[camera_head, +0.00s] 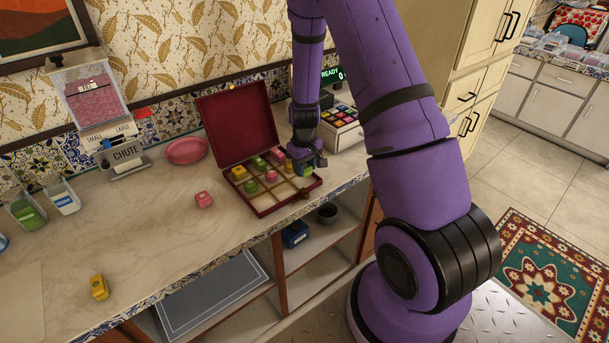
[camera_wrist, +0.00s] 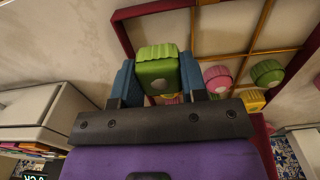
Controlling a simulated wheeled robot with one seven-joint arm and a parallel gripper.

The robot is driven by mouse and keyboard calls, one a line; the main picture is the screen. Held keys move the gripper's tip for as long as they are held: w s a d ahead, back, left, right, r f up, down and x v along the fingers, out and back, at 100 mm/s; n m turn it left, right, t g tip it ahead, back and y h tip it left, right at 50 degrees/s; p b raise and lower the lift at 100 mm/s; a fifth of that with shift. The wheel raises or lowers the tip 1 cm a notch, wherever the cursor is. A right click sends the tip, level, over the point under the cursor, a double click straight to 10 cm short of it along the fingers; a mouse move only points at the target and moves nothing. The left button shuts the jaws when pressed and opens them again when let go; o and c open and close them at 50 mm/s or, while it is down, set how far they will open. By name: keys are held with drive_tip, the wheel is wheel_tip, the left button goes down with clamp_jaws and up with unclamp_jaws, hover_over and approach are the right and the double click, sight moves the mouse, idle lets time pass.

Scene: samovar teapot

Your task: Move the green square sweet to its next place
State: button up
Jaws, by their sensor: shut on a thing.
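My gripper (camera_wrist: 157,78) is shut on the green square sweet (camera_wrist: 158,62), with one blue finger on each side of it. In the head view my gripper (camera_head: 304,163) holds the green square sweet (camera_head: 307,171) at the right side of the open dark-red sweet box (camera_head: 263,210). The box is divided into compartments by thin dividers. Several pink, green and yellow sweets sit in it, such as a round green one (camera_head: 251,186) and a yellow one (camera_head: 239,172). I cannot tell how high the held sweet is above the dividers.
A pink sweet (camera_head: 203,200) and a yellow block (camera_head: 99,287) lie on the counter. A pink dish (camera_head: 186,151), a chute (camera_head: 126,158) and bins (camera_head: 25,212) stand left of the box. The raised lid (camera_head: 238,122) is behind it. The counter's middle is mostly clear.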

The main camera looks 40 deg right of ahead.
sight(305, 175)
drive_tip(key=shift+f, duration=1.75)
drive_tip(key=shift+f, duration=0.1)
drive_tip(key=o, duration=0.6)
